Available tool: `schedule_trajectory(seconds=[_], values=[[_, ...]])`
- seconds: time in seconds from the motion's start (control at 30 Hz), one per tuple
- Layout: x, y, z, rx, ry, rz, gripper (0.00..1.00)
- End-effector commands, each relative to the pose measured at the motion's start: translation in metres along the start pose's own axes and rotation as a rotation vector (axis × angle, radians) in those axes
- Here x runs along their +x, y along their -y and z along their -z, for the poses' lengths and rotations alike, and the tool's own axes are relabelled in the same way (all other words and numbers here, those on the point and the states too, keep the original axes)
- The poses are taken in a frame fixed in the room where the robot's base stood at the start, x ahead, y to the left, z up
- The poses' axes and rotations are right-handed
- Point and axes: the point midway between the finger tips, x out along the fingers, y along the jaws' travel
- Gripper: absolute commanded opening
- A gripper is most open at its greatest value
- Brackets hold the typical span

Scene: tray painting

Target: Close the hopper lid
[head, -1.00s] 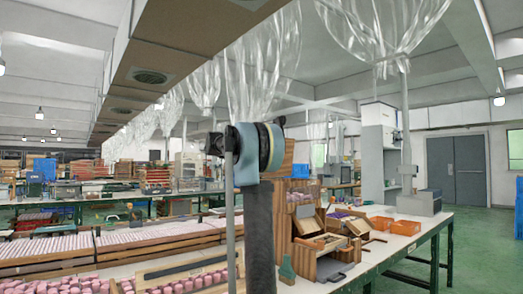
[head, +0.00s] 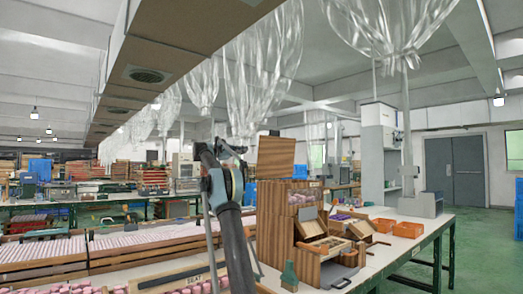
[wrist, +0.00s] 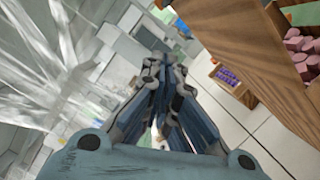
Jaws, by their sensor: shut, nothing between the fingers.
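The hopper (head: 270,222) is a striped wooden box on the white table, right of centre in the head view. Its lid (head: 276,157) stands raised and tilted above it, so the hopper is open. In the wrist view a wooden panel (wrist: 235,45) that looks like the hopper or its lid fills the upper right, with pink pieces (wrist: 300,45) beside it. My gripper (head: 232,150) is just left of the raised lid, apart from it in the picture. The wrist view shows its fingers (wrist: 165,85) together and empty.
A wooden stand with small trays (head: 325,245) adjoins the hopper. Orange bins (head: 407,229) and a grey machine (head: 425,204) stand farther right. Trays of pink pieces (head: 40,250) lie left. A green bottle-like object (head: 289,275) is in front. Plastic bags (head: 375,30) hang overhead.

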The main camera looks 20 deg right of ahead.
Motion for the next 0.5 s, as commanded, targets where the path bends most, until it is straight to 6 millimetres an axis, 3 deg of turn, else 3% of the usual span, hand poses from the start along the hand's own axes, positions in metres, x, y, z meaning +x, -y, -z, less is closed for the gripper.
schedule_trajectory(seconds=[0.27, 0.5], values=[[0.022, -0.001, 0.002, -0.005, 0.012, -0.009, 0.0], [0.066, -0.001, 0.0, -0.005, 0.016, -0.007, 0.0]])
